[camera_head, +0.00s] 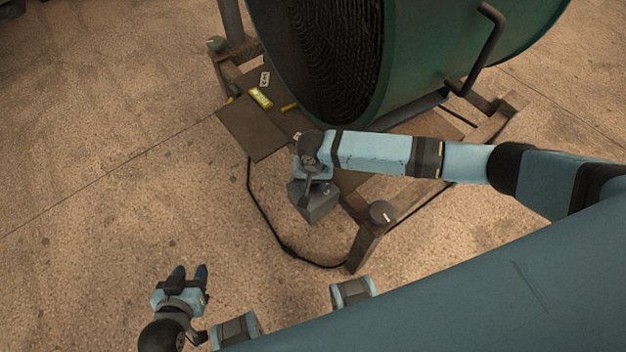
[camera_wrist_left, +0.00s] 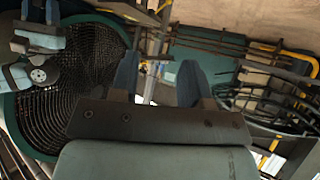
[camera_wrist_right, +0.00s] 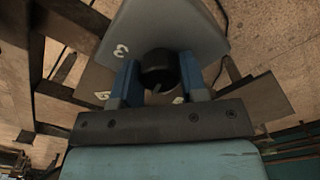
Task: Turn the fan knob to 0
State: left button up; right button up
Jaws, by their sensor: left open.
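The green fan (camera_head: 440,45) stands on a wooden rack, and its mesh side also shows in the left wrist view (camera_wrist_left: 80,85). A grey control box (camera_head: 315,207) sits below my right gripper. In the right wrist view, the box's sloped face (camera_wrist_right: 175,30) carries white numerals, including a 3. The dark round fan knob (camera_wrist_right: 158,70) is between the two blue fingers of my right gripper (camera_wrist_right: 160,80). I cannot tell whether both fingers press on it. The knob's pointer setting is unclear. My left gripper (camera_head: 188,272) is open and empty, away from the box at lower left.
A brown board (camera_head: 250,130) at the rack's left holds a yellow item (camera_head: 261,98) and a small label card (camera_head: 265,78). A black cable (camera_head: 265,220) loops over the floor left of the box. A rack post (camera_head: 365,245) stands right of the box. Floor at left is clear.

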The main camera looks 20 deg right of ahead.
jog(key=shift+r+p, duration=0.2)
jog(key=shift+p, duration=0.4)
jog(key=n+p, duration=0.1)
jog(key=p, duration=0.2)
jog(key=shift+s+r+n+p, duration=0.1)
jog(key=shift+r+n+p, duration=0.05)
jog(key=shift+n+p, duration=0.45)
jog(key=shift+p, duration=0.25)
jog(key=shift+f+n+p, duration=0.2)
jog(key=shift+n+p, duration=0.45)
jog(key=shift+n, duration=0.15)
pick_arm(q)
notch_tip(320, 180, up, 8)
jog(key=p, duration=0.2)
jog(key=shift+s+a+m, duration=0.2)
jog(key=shift+a+m, duration=0.05)
jog(key=shift+m, duration=0.05)
pick_arm(e)
jog(key=shift+f+n, duration=0.15)
jog(key=shift+n, duration=1.95)
pick_arm(q)
jog(key=shift+s+f, duration=0.1)
jog(key=shift+f, duration=0.05)
pick_arm(e)
jog(key=o, duration=0.9)
